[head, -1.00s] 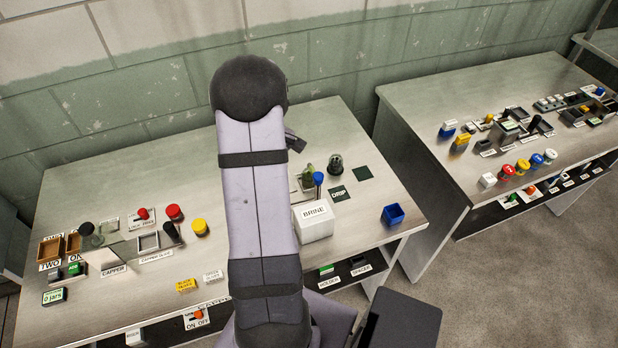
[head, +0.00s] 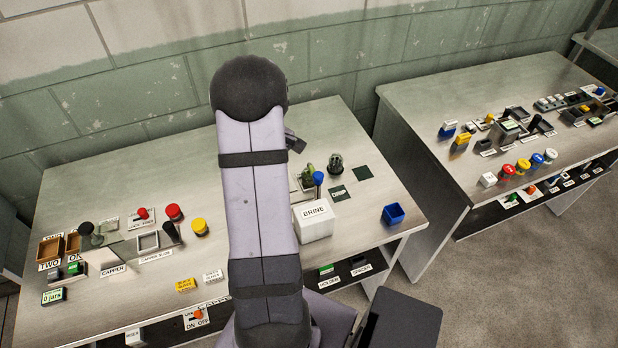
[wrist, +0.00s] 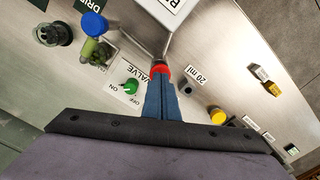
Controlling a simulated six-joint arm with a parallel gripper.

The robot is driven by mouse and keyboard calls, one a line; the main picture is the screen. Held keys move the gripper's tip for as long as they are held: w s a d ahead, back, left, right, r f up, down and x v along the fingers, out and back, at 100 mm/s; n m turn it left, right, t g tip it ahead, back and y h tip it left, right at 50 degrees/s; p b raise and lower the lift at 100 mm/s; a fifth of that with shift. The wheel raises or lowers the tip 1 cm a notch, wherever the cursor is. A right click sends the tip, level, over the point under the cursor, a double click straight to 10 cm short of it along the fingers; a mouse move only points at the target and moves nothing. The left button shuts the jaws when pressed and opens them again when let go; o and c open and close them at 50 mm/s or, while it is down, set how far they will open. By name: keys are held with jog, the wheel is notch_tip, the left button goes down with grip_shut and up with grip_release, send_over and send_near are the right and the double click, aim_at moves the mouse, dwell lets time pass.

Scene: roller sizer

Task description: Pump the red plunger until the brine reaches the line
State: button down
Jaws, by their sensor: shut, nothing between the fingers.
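In the wrist view, my gripper (wrist: 161,97) has its blue fingers together, with the tips over the red plunger (wrist: 161,69). They look to be touching it or very close; I cannot tell which. The white BRINE box (wrist: 165,10) stands just beyond the plunger; it also shows in the head view (head: 316,226). A small dark part (wrist: 187,88) sits by the 20 ml label (wrist: 201,73), right of the plunger. My arm hides the plunger and fingertips in the head view. I cannot make out the brine level or the line.
A green VALVE knob (wrist: 130,87) lies left of the fingers. A greenish jar (wrist: 93,52) and blue-topped post (wrist: 94,24) stand farther left, near a dark jar (wrist: 52,35). A yellow button (wrist: 217,116) is at right. A blue cup (head: 393,215) stands near the table's right edge.

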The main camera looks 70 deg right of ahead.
jog(key=shift+f+b, duration=0.8)
jog(key=shift+f, duration=0.65)
jog(key=shift+r, duration=0.1)
jog(key=shift+r+p, duration=1.5)
jog(key=shift+r, duration=0.05)
jog(key=shift+r+p, duration=2.1)
jog(key=shift+r, duration=0.45)
